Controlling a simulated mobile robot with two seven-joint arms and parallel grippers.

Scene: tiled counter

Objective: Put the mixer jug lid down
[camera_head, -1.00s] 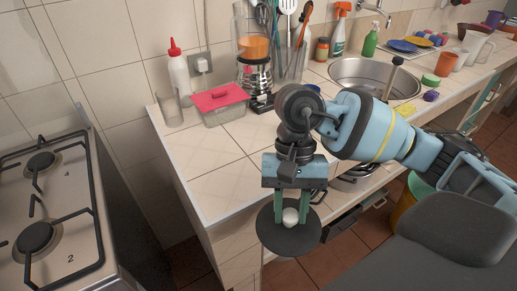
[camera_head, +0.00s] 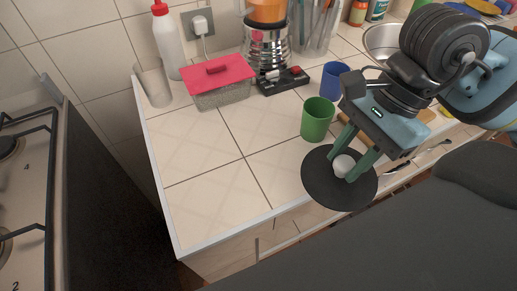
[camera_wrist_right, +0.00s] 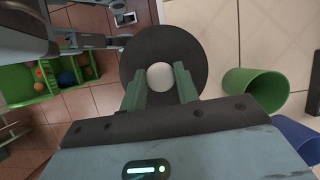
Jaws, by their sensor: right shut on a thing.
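The mixer jug lid (camera_head: 318,186) is a flat black disc with a white round knob. My right gripper (camera_head: 346,168) is shut on the knob and holds the lid at the counter's front edge in the head view. In the right wrist view the lid (camera_wrist_right: 190,50) shows beyond the green fingers (camera_wrist_right: 161,84), with the knob between them. Whether the lid touches the counter (camera_head: 205,205) I cannot tell. The mixer (camera_head: 266,42), with an orange jug and a metal base, stands at the back of the counter. My left gripper is not in view.
A green cup (camera_head: 317,120) stands just behind the lid, with a blue cup (camera_head: 335,80) farther back. A red-lidded container (camera_head: 221,84), a glass (camera_head: 155,88) and a white bottle (camera_head: 168,42) stand at the back left. The counter's front left is bare. A stove (camera_head: 30,190) is at left.

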